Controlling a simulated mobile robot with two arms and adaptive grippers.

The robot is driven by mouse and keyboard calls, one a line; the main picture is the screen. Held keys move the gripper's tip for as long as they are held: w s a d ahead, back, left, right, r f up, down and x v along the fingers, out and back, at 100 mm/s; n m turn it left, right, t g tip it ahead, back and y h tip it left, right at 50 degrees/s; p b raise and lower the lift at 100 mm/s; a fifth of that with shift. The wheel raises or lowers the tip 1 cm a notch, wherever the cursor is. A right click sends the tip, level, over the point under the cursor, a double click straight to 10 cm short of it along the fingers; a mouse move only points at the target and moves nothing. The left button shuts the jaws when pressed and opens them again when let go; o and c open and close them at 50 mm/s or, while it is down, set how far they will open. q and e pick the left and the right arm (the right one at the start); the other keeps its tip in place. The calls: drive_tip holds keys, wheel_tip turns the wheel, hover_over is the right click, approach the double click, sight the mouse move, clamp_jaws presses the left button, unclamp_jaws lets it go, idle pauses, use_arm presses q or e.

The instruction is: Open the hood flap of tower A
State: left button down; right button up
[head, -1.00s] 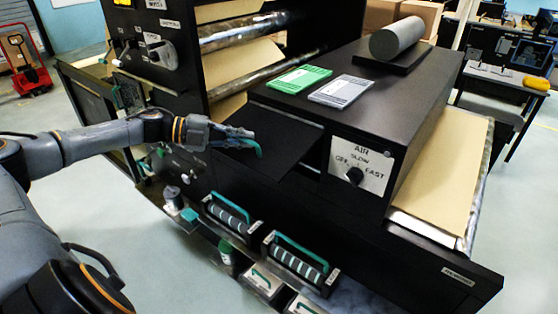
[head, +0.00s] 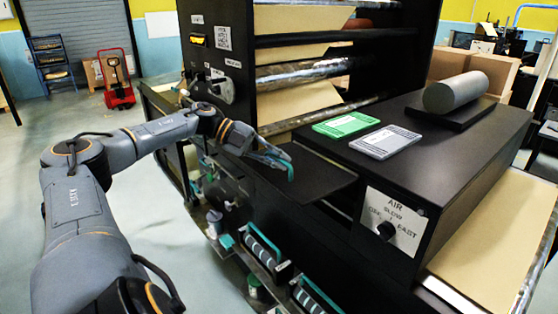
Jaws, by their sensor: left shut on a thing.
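The hood flap (head: 318,176) is a flat black panel. It sticks out from the left side of the long black hood (head: 440,140), roughly level. My left gripper (head: 285,166) is at the flap's outer edge, shut on it, with a teal piece showing at the fingertips. The exact grip is partly hidden by the gripper itself. An AIR dial plate (head: 393,220) with a black knob is on the hood's front face. I cannot read a tower letter. My right gripper is not in view.
A green pad (head: 341,125), a grey pad (head: 386,142) and a grey cylinder (head: 456,92) lie on the hood. The machine's rollers (head: 300,72) stand behind the flap. Teal-handled parts (head: 262,243) line the lower front. Open floor lies left, with a red pallet jack (head: 116,82).

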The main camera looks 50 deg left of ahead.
use_arm(q)
drive_tip(key=c, duration=1.5)
unclamp_jaws()
drive_tip(key=shift+w, duration=0.1)
drive_tip(key=shift+o, duration=0.5)
drive_tip(key=shift+w, duration=0.15)
drive_tip(key=shift+f, duration=0.1)
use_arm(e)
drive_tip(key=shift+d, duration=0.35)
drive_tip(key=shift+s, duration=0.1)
use_arm(q)
drive_tip(key=v, duration=1.2)
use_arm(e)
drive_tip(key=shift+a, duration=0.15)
